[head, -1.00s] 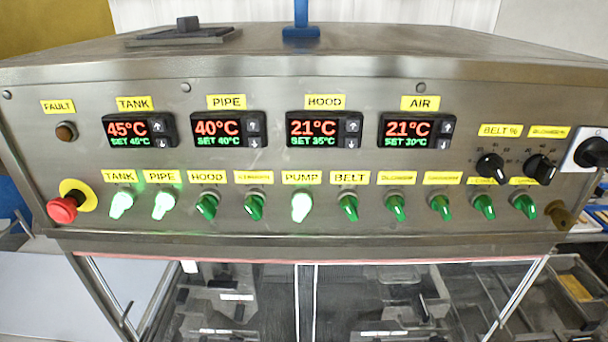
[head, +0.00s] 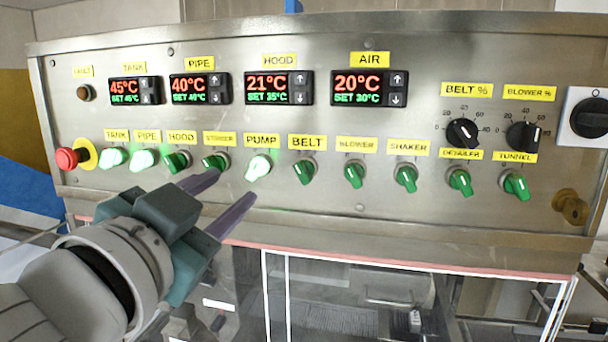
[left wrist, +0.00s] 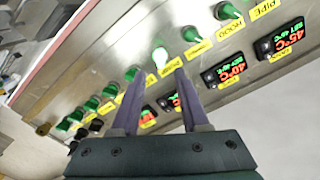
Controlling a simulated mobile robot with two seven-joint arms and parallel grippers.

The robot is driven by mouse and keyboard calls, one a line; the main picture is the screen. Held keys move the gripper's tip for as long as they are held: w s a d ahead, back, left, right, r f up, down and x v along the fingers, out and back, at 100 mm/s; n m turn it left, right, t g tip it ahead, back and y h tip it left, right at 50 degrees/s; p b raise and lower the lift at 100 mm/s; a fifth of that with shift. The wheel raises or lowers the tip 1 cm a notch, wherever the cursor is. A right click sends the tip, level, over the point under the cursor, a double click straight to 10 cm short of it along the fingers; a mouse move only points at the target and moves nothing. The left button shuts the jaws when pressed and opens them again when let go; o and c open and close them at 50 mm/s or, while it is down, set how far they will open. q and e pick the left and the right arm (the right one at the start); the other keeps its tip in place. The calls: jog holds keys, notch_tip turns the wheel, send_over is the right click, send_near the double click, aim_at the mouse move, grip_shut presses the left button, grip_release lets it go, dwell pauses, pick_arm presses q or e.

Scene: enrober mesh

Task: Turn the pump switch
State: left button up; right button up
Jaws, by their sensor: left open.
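The pump switch (head: 258,168) is a green knob, lit bright, under the yellow PUMP label (head: 262,141) on the steel panel. It also glows in the left wrist view (left wrist: 160,57), just beyond and between the fingertips. My left gripper (head: 231,187) is open and empty, its two purple fingers pointing up at the panel, just below and left of the pump switch in the head view. It also shows in the left wrist view (left wrist: 158,73). I see no contact with the knob. My right gripper is not in view.
The unlit stirrer switch (head: 216,161) is close on the left and the unlit belt switch (head: 303,168) on the right. The tank switch (head: 113,158) and pipe switch (head: 144,160) are lit. A red emergency button (head: 67,158) sits at the far left.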

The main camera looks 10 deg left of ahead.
aim_at(252, 172)
pick_arm(q)
jog(key=w+p, duration=0.1)
jog(key=w, duration=0.5)
jog(key=shift+w+d, duration=0.1)
jog(key=shift+w, duration=0.3)
grip_shut()
